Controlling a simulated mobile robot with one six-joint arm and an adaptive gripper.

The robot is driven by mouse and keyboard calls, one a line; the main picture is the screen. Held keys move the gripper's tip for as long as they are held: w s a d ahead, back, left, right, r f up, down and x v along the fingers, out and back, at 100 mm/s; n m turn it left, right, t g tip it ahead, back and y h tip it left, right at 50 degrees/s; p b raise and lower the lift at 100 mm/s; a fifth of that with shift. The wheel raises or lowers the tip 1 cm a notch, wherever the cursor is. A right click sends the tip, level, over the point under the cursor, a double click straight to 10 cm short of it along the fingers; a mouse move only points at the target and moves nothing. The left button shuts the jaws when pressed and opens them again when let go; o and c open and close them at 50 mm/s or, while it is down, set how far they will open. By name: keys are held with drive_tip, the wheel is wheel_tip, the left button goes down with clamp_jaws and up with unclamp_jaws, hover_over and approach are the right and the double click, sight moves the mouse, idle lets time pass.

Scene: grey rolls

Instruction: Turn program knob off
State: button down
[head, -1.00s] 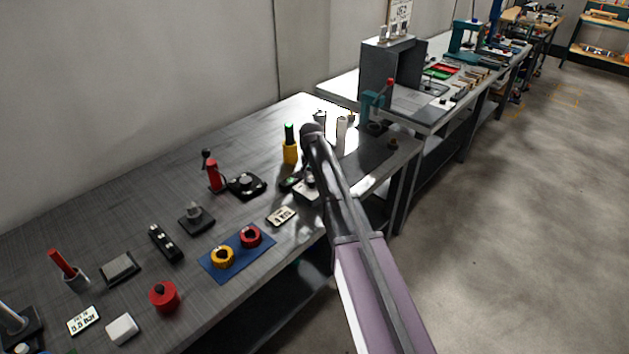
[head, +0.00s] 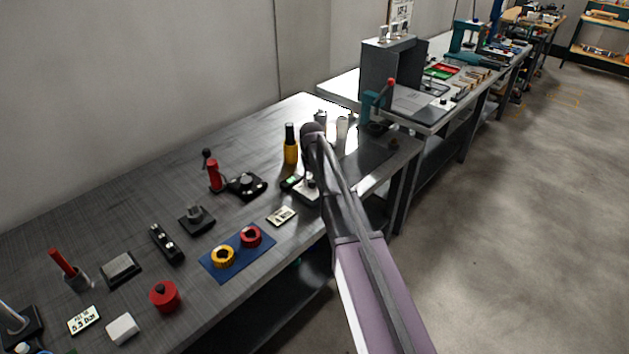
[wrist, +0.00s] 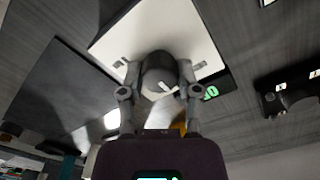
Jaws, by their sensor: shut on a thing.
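The program knob (wrist: 157,84) is a dark grey round knob with a short white pointer line, on a white panel (wrist: 115,35) in the wrist view. My gripper (wrist: 159,70) has one finger on each side of the knob and is shut on it. In the head view my arm covers the knob and the gripper; only part of the panel's box (head: 306,195) shows beside the arm. A small dark display with green characters (wrist: 210,92) sits beside the panel. It also shows lit green in the head view (head: 291,182).
A yellow post with a dark top (head: 290,148) stands behind the display. A black dial unit (head: 246,186) and a red lever (head: 214,174) are to the left. A blue mat (head: 226,262) with yellow and red rings lies nearer. A dark flat plate (wrist: 60,95) lies beside the panel.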

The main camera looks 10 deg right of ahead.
drive_tip(key=shift+s, duration=0.15)
drive_tip(key=shift+c, duration=1.7)
unclamp_jaws()
drive_tip(key=shift+o, duration=0.2)
drive_tip(key=s+r+p, duration=0.2)
drive_tip(key=s, duration=1.2)
drive_tip(key=s+r+p, duration=0.3)
drive_tip(key=s, duration=1.2)
drive_tip(key=shift+d, duration=0.45)
